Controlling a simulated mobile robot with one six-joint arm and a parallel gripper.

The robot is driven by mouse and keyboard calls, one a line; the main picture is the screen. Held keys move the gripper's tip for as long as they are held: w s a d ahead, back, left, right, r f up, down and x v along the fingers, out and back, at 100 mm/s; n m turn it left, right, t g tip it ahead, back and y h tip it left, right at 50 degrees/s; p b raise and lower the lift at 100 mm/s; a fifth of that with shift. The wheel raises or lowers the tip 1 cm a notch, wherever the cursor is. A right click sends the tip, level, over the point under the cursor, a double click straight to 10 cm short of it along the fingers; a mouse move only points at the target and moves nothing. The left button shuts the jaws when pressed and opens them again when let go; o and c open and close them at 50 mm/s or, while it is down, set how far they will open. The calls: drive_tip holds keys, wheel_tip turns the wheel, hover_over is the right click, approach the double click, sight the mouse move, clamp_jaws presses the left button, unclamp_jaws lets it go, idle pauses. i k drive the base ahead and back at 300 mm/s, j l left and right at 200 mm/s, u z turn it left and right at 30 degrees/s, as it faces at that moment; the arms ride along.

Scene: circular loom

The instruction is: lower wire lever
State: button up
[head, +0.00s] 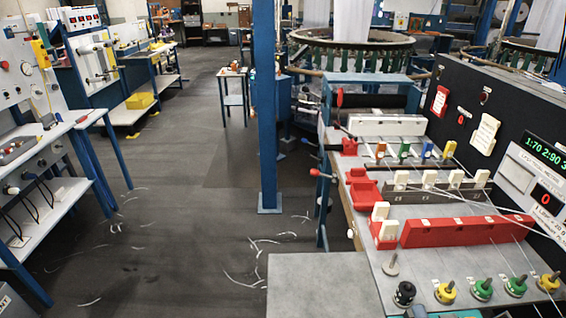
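A work table (340,265) with a sloped control panel stands at the right in the head view. Two levers with red knobs stick out at its left side: a lower one (314,172) and an upper one (339,97), which looks upright. A row of small coloured levers, with an orange one (380,150) and a green one (404,152), stands on the panel. White blocks (428,179) sit on a grey bar in front of them. I cannot tell which of these is the wire lever. My gripper is not in view.
A red bar (466,231) and several coloured knobs, one yellow (445,292), fill the near panel. Thin wires cross it. A blue post (266,110) rises left of the table. Benches (50,205) line the left side. The floor (180,200) between is open, with white scraps.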

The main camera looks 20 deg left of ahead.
sight(316, 172)
drive_tip(key=u, duration=0.75)
drive_tip(key=j+z, duration=0.4)
drive_tip(key=j, duration=0.85)
drive_tip(key=i+j+z, duration=0.15)
drive_tip(key=i+j, duration=0.25)
drive_tip(key=i+j+z, duration=0.15)
drive_tip(key=i+j, duration=0.25)
drive_tip(key=i+j+z, duration=0.2)
drive_tip(key=i+j, duration=0.15)
drive_tip(key=j, duration=0.15)
drive_tip(key=i+j+z, duration=0.15)
drive_tip(key=i+j, duration=0.15)
drive_tip(key=j, duration=0.25)
drive_tip(key=i+l+z, duration=0.1)
drive_tip(key=i+z, duration=0.25)
drive_tip(key=i, duration=0.15)
drive_tip(key=i+z, duration=0.3)
drive_tip(key=i, duration=0.2)
